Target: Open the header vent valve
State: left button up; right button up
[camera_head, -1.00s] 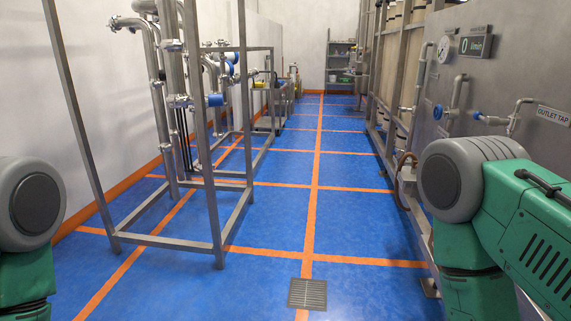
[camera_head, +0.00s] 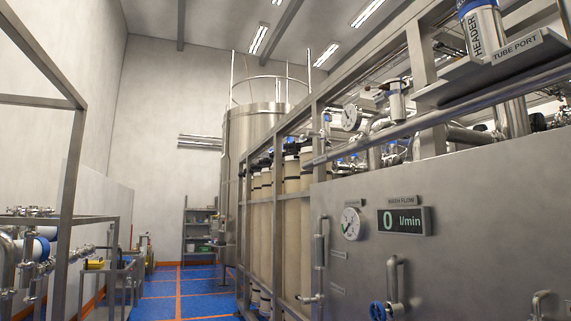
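A vertical steel pipe labelled HEADER (camera_head: 482,32) with a blue band stands at the top right, above the panel. A ledge marked TUBE PORT (camera_head: 516,47) is in front of it. Pipework with small fittings (camera_head: 397,100) runs left of it behind a steel rail. I cannot tell which fitting is the header vent valve. A blue handwheel (camera_head: 378,311) sits on a pipe at the panel's lower edge and is partly cut off. Neither of my grippers is in view.
The grey panel (camera_head: 440,185) on the right carries a round gauge (camera_head: 350,223) and a display (camera_head: 404,221) reading 0 l/min. A steel frame (camera_head: 72,170) stands at left. Blue floor (camera_head: 190,285) lies open between, leading to a shelf (camera_head: 199,230) and tank (camera_head: 250,135).

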aim_at(309, 133)
jog(key=i+j+z, duration=0.3)
jog(key=i+j, duration=0.6)
